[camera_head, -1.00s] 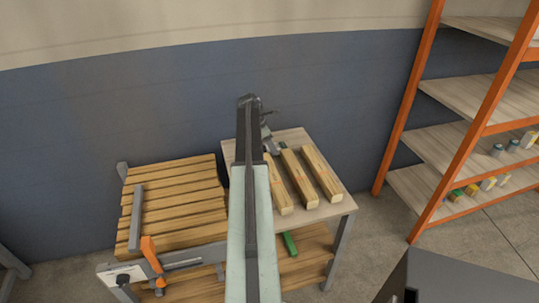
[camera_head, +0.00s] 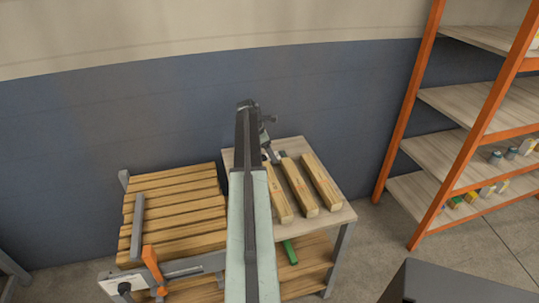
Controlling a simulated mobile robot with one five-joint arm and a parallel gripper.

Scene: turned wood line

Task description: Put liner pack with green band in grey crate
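I cannot pick out a liner pack with a green band for certain. Three long pale wood pieces (camera_head: 297,185) lie side by side on the small table (camera_head: 340,215). A green object (camera_head: 290,252) lies on the table's lower shelf; it is too small to identify. My gripper (camera_head: 272,156) is low over the table's back left part, near the far ends of the wood pieces. It is small and partly behind my arm, so its fingers are unclear. I see no thing that I can name as the grey crate.
A slatted wooden rack (camera_head: 175,210) with an orange clamp (camera_head: 153,265) stands left of the table. An orange-framed shelf (camera_head: 455,150) at right holds small jars and packs. A dark grey box shape (camera_head: 455,283) fills the bottom right. Floor shows between table and shelf.

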